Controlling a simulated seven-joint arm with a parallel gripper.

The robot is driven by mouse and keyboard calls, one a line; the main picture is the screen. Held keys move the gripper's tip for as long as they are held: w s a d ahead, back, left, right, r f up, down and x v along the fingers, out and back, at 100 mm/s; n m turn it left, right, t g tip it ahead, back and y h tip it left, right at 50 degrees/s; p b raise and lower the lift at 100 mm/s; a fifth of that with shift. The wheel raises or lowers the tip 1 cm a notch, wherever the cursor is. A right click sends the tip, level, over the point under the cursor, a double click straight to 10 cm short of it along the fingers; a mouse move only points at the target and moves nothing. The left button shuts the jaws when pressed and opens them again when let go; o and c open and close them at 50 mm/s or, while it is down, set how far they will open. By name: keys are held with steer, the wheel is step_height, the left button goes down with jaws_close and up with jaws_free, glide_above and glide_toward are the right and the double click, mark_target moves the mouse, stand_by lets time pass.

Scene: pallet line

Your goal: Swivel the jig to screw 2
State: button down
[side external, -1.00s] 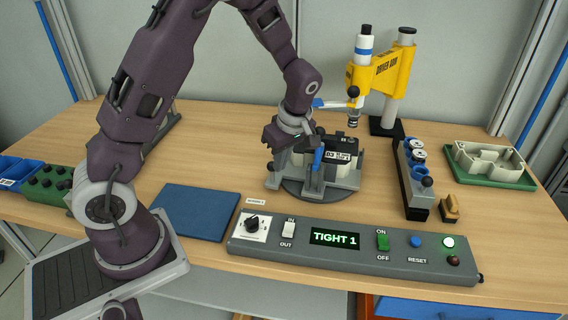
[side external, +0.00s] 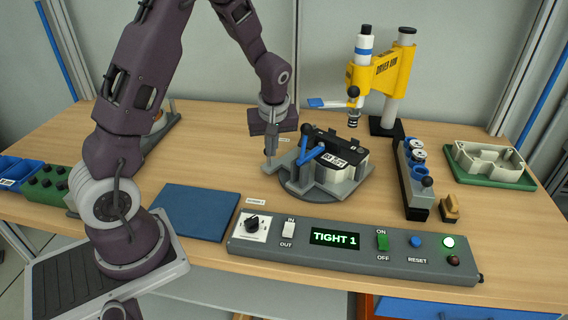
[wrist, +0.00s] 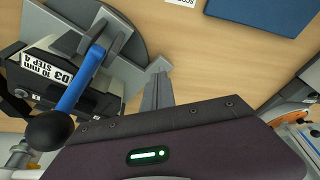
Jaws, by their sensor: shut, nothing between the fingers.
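The jig (side external: 300,191) is a grey round turntable with upright fences. It holds a black and cream part (side external: 345,170) with a white label, clamped by a blue lever (side external: 313,155) with a black knob. My gripper (side external: 269,164) points down at the left edge of the jig, its fingers together with nothing between them. In the wrist view my gripper (wrist: 160,72) is beside the jig's grey disc (wrist: 133,45); I cannot tell whether they touch. The control panel (side external: 400,257) display reads TIGHT 1.
A blue mat (side external: 198,212) lies left of the jig. A green tray (side external: 490,179) with a cream housing is at far right.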

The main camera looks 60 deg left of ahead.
steer(key=shift+w+a+m+t+h, duration=0.15)
steer(key=shift+w+a+m+t, duration=0.1)
steer(key=shift+w+a+m, duration=0.45)
steer(key=shift+w+a+m+t+h, duration=0.15)
steer(key=shift+w+a+m+t, duration=0.2)
steer(key=shift+a+m, duration=0.65)
steer(key=w+a+m+t+h, duration=0.1)
steer(key=w+a+m, duration=0.3)
steer(key=w+m, duration=0.4)
steer(key=shift+w+h, duration=0.2)
steer(key=shift+h, duration=0.3)
steer(key=shift+w, duration=0.15)
